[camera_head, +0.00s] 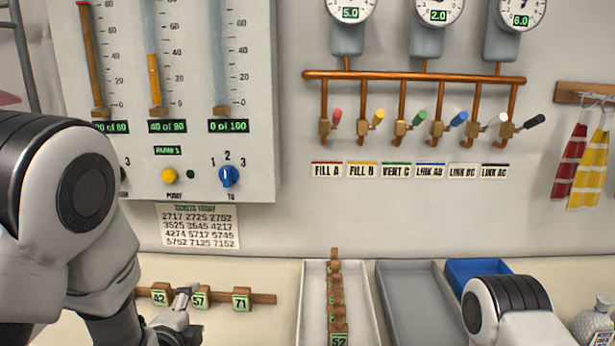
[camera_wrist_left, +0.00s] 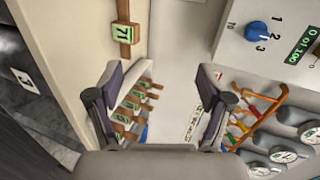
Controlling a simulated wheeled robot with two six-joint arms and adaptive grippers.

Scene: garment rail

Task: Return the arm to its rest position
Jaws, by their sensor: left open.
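My left arm comes in from the left in the head view, and its gripper (camera_head: 183,302) hangs over the counter in front of the numbered wooden rail (camera_head: 262,298). It partly covers the area between the blocks marked 42 (camera_head: 160,295) and 57 (camera_head: 200,299). In the left wrist view the two fingers (camera_wrist_left: 162,78) are spread apart with nothing between them; the tray of blocks shows beyond the gap. The block marked 71 (camera_head: 241,300) also shows in the left wrist view (camera_wrist_left: 124,36). My right arm shows at the lower right; its gripper is out of frame.
A white tray (camera_head: 367,300) holds a row of several numbered blocks, 52 nearest. A grey tray (camera_head: 415,300) looks empty beside it, with a blue tray (camera_head: 478,268) behind. A control panel (camera_head: 255,90), copper pipes with valves (camera_head: 415,76) and a bottle (camera_head: 592,325) surround the counter.

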